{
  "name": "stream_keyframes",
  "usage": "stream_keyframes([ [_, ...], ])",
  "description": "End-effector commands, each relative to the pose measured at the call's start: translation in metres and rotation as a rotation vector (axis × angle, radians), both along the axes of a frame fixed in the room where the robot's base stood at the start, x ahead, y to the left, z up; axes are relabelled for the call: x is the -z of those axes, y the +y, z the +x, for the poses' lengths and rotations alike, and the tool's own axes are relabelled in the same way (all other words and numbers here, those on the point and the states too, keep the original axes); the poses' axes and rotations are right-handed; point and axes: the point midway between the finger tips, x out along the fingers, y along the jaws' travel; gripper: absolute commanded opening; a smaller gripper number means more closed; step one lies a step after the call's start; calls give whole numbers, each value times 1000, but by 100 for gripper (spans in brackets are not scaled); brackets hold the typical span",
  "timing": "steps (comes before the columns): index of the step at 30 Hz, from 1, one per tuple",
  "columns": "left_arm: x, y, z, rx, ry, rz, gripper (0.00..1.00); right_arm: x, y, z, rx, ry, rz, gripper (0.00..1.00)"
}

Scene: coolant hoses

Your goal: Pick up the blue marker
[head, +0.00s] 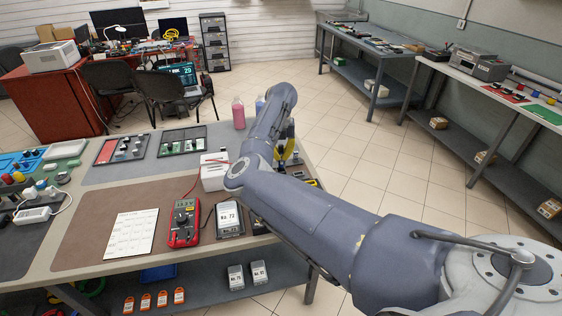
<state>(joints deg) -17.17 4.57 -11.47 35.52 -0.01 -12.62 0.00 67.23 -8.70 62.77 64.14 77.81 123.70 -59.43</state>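I cannot make out a blue marker in the head view; it may be hidden behind my arm or too small to tell. My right arm comes in from the right and reaches over the right end of the workbench (100,265). My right gripper (288,153) is mostly hidden behind the arm links, with only dark and yellow bits showing near the bench's right edge. Whether its fingers are open or hold anything cannot be seen. My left gripper is not in view.
A red multimeter (184,222), a label-faced box (229,219), a white paper sheet (131,233) and a white box (214,171) lie on the bench.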

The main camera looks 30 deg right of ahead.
Motion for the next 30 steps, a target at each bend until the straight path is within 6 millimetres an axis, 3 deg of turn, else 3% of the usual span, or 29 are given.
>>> stream_keyframes([
  [18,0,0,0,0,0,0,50,-123,0,1,0,-3,1,0],
  [24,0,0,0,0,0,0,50,-149,0,1,-1,-1,0,0],
  [30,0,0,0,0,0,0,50,-162,0,0,0,-1,1,0],
])
